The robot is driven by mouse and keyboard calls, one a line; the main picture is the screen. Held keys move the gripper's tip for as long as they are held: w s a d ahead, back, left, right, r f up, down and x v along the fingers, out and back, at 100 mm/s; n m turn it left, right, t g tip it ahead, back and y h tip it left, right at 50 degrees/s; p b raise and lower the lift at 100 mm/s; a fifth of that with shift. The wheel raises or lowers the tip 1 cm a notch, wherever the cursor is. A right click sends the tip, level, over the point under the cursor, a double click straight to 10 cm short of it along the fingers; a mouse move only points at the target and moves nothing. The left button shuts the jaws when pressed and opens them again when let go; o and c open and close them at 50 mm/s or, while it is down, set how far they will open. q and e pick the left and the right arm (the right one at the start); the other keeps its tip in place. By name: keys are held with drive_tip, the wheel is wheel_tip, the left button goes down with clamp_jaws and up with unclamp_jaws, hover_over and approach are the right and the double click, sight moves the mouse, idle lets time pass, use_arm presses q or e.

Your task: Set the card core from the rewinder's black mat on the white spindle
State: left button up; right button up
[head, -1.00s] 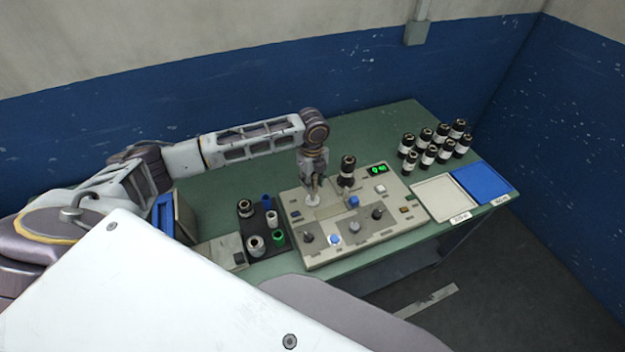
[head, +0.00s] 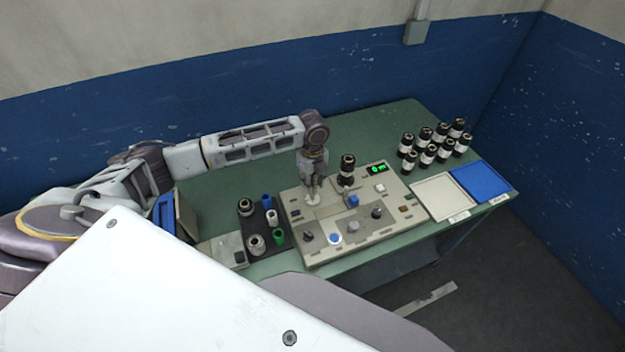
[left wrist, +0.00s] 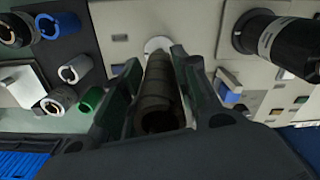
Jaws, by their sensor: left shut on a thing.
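My left gripper (head: 315,188) points down over the left back part of the rewinder's beige panel, and its fingers are shut on the card core. In the left wrist view the brown card core (left wrist: 158,92) lies between the two fingers, its open end towards the camera. Its far end is at the round white base of the spindle (left wrist: 157,44), which also shows in the head view (head: 312,199). The spindle's post is hidden, and I cannot tell how far the core is around it. The black mat (head: 268,247) is left of the panel. My right gripper is not in view.
Blue, white and green cores and dark-and-white rolls stand on the mat. A black roll (head: 347,170) stands upright on the panel, close right of my gripper. Knobs and buttons fill the panel's front. Several black rolls, a white tray (head: 443,196) and a blue tray (head: 483,182) are at right.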

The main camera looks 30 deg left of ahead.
use_arm(q)
drive_tip(key=shift+f, duration=0.1)
drive_tip(key=shift+f, duration=0.6)
idle(0.7)
drive_tip(key=shift+f, duration=0.5)
idle(0.5)
drive_tip(key=shift+f, duration=0.55)
idle(0.5)
drive_tip(key=shift+f+p, duration=0.15)
drive_tip(key=shift+p, duration=0.25)
idle(0.5)
drive_tip(key=o, duration=1)
drive_tip(key=shift+c, duration=0.2)
drive_tip(key=shift+o, duration=0.2)
